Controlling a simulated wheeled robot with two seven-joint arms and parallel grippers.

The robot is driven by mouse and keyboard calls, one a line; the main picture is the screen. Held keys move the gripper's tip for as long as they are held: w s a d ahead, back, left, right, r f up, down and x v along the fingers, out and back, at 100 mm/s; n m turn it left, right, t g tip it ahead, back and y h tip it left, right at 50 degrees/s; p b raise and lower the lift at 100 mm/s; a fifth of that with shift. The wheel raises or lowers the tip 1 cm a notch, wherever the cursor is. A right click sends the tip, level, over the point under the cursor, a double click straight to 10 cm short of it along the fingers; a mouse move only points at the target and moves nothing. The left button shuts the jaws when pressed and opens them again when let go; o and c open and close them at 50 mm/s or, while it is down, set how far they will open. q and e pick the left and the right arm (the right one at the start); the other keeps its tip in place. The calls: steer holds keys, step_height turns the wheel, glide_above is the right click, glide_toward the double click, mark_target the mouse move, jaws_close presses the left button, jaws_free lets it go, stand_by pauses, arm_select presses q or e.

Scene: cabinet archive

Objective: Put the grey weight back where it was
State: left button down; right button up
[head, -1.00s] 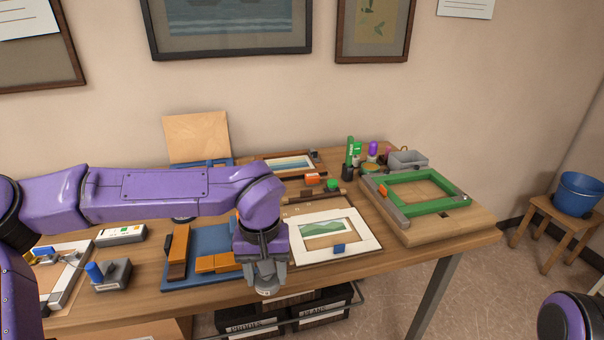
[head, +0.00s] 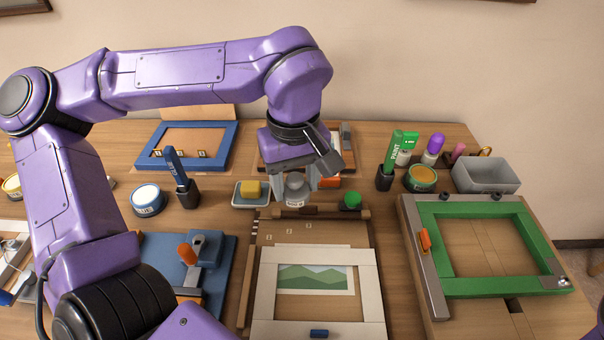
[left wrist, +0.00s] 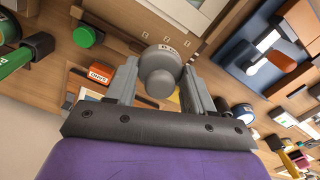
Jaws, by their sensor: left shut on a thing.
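My left gripper (head: 296,186) is shut on the grey weight (head: 295,192), a small cylinder with a knob and a white label. In the head view it is at the back middle of the table, behind the cream mat frame (head: 263,300) with the green landscape picture. In the left wrist view the weight (left wrist: 158,72) sits between the two fingers (left wrist: 160,82). Whether its base touches the table is not clear. A yellow block on a grey dish (head: 251,190) is just left of it, and a green-topped item (head: 351,201) is to its right. My right gripper is out of view.
A green frame (head: 490,245) in a clamp board stands at right, with a grey bin (head: 486,175) behind. A blue frame (head: 190,145) is at back left. A BLUE tin (head: 148,200) and a pen holder (head: 187,195) stand left. An orange ONYX box (left wrist: 92,76) is near the gripper.

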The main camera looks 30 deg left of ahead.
arm_select(q)
steer(key=w+a+f, duration=0.2)
steer(key=w, duration=0.1)
steer(key=w+a+f+p, duration=0.1)
steer(key=w+a+f, duration=0.1)
steer(key=f, duration=0.1)
steer(key=w+a+f+p, duration=0.1)
steer(key=w+a+f, duration=0.1)
steer(key=w, duration=0.1)
steer(key=shift+w+f, duration=0.25)
steer(key=shift+w, duration=0.1)
steer(key=shift+w+a+f, duration=0.15)
steer(key=shift+a+f, duration=0.05)
steer(key=shift+f, duration=0.05)
steer(key=f, duration=0.4)
steer(key=shift+w+a, duration=0.2)
steer(key=shift+w, duration=0.15)
steer(key=shift+s, duration=0.1)
steer(key=shift+f, duration=0.15)
steer(key=shift+c, duration=2.1)
jaws_free()
